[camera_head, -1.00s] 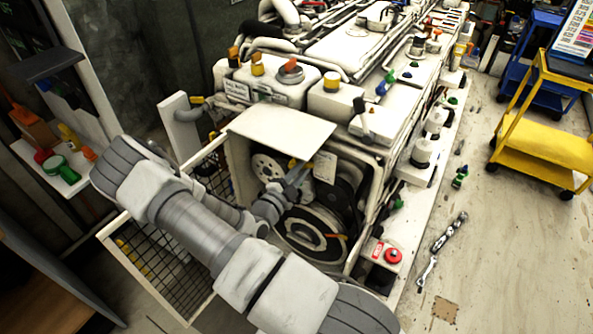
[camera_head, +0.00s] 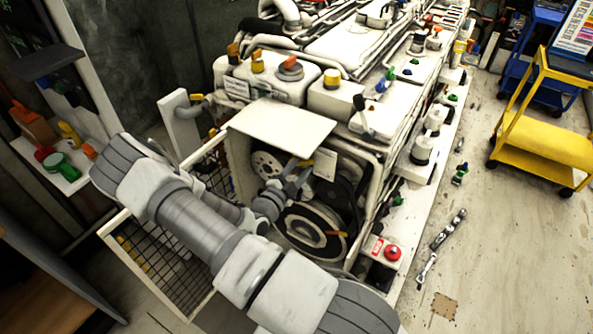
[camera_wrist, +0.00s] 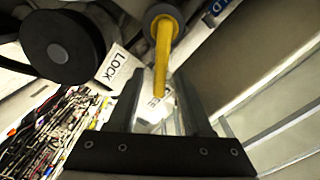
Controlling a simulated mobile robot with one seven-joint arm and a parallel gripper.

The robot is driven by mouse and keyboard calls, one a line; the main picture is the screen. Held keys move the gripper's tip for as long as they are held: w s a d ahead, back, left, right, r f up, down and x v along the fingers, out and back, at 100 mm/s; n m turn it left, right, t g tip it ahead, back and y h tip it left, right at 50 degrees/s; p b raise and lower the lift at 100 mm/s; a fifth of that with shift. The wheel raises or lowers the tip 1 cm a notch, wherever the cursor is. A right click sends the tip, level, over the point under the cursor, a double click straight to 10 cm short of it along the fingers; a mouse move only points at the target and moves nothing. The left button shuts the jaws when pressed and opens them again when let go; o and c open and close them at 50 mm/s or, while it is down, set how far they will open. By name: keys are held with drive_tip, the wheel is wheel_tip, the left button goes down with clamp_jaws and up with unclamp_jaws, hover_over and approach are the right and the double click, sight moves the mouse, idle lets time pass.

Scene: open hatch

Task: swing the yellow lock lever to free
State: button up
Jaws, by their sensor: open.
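The yellow lock lever (camera_wrist: 163,58) hangs from a round dark pivot (camera_wrist: 164,20) in the wrist view. Its free end lies between my two fingers. My gripper (camera_wrist: 160,82) is open around the lever; I cannot tell whether either finger touches it. A white LOCK label (camera_wrist: 118,64) is left of the lever. A second pale label (camera_wrist: 154,101) behind the lever's end is mostly hidden. In the head view my gripper (camera_head: 298,184) is inside the open hatch of the white machine (camera_head: 240,152). A small yellow part shows just above it, too small to identify surely.
A white panel (camera_head: 280,126) juts out above the hatch opening. A mesh door (camera_head: 155,262) stands open at the lower left. A dark wheel (camera_wrist: 62,50) is left of the lever in the wrist view. A red button (camera_head: 392,252) is right of the hatch.

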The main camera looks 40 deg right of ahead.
drive_tip(key=p+v, duration=0.2)
drive_tip(key=v, duration=0.7)
idle(0.6)
idle(0.4)
drive_tip(key=s+a+r+n+y, duration=0.5)
drive_tip(key=r+n, duration=0.3)
drive_tip(key=r, duration=0.2)
drive_tip(key=s+a+r+n+y, duration=0.5)
drive_tip(key=r+n, duration=0.3)
drive_tip(key=r, duration=0.3)
drive_tip(key=s+a+r+n+g+y, duration=0.1)
drive_tip(key=s+a+r+n+y, duration=0.5)
drive_tip(key=r, duration=0.4)
drive_tip(key=a+n, duration=0.1)
drive_tip(key=n, duration=0.1)
drive_tip(key=shift+r+n+y, duration=0.25)
drive_tip(key=shift+n+y, duration=0.05)
drive_tip(key=shift+n, duration=0.1)
